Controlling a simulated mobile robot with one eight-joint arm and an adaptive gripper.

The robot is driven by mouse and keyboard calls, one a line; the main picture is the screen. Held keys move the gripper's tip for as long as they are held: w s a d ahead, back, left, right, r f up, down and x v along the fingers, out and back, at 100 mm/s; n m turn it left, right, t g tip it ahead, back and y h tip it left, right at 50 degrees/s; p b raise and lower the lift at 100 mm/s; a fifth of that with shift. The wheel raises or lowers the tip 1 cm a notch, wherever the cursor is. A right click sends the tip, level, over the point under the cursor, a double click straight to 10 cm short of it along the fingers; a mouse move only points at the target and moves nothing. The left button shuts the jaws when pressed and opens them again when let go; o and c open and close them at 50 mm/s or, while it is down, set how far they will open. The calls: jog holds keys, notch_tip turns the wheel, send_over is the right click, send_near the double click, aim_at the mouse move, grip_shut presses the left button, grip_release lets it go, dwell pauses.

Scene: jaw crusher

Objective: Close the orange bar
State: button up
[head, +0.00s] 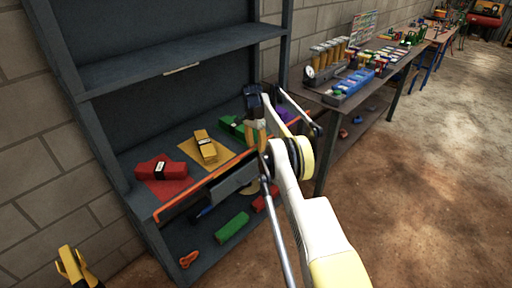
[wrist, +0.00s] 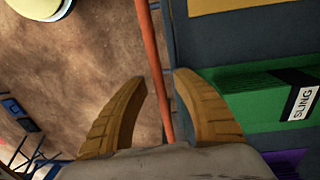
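The orange bar (head: 206,182) runs along the front edge of the middle shelf of the dark grey rack in the head view. In the wrist view the orange bar (wrist: 154,68) passes between the two tan fingers of my gripper (wrist: 158,85). One finger is on the floor side of the bar and the other on the shelf side. The fingers are apart, with a visible gap to the bar on both sides. In the head view my gripper (head: 256,136) is at the right part of the shelf front, and my arm partly hides the bar there.
The shelf holds a red bundle (head: 160,168), a yellow bundle (head: 204,146) and a green one (head: 232,127), also close beside the right finger in the wrist view (wrist: 262,98). A loaded workbench (head: 312,93) stands to the right. Brown floor (head: 430,190) is open at right.

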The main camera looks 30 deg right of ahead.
jog(key=r, duration=0.7)
jog(key=shift+w+a+r, duration=0.15)
jog(key=shift+w+r, duration=0.1)
